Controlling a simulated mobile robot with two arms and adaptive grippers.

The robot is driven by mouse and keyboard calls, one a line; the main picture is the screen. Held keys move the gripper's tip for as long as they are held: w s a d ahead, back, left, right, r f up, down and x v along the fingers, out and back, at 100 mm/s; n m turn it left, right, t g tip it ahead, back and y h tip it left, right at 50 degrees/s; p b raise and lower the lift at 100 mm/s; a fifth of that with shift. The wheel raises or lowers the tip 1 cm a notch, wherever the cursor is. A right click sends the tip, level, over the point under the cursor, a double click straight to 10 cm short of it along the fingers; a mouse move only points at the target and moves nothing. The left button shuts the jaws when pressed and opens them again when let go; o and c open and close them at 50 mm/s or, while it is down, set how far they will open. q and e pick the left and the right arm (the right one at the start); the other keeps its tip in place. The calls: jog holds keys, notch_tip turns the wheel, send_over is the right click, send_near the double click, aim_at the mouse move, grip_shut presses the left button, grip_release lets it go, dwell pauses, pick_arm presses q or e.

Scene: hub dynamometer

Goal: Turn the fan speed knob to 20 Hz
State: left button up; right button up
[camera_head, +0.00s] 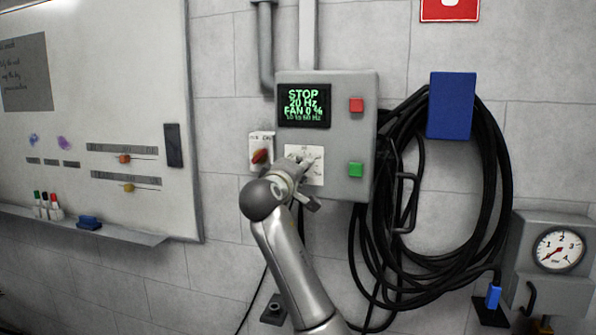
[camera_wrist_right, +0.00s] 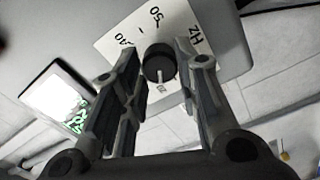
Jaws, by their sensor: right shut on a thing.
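The grey control box (camera_head: 362,135) on the wall carries a display (camera_head: 303,106) reading "STOP", "20 Hz", "FAN 0 %" and a smaller range line. Below it is a white dial plate (camera_head: 318,176), mostly covered by my right gripper (camera_head: 303,170). In the right wrist view the black fan speed knob (camera_wrist_right: 159,64) sits on the plate, with "40", "50" and "Hz" legible. The white mark on the knob points down in that view. My right gripper (camera_wrist_right: 157,60) has its fingers on either side of the knob and is shut on it. My left gripper is not in view.
A red button (camera_head: 356,105) and a green button (camera_head: 356,170) are on the box's right side. A red rotary switch (camera_head: 260,156) is just left of the box. Black cables (camera_head: 494,190) hang at right, near a pressure gauge (camera_head: 559,250). A whiteboard (camera_head: 110,70) is at left.

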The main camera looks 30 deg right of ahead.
jog(key=o, duration=1)
jog(key=shift+a, duration=0.1)
jog(key=v, duration=1.2)
jog(key=shift+f, duration=0.1)
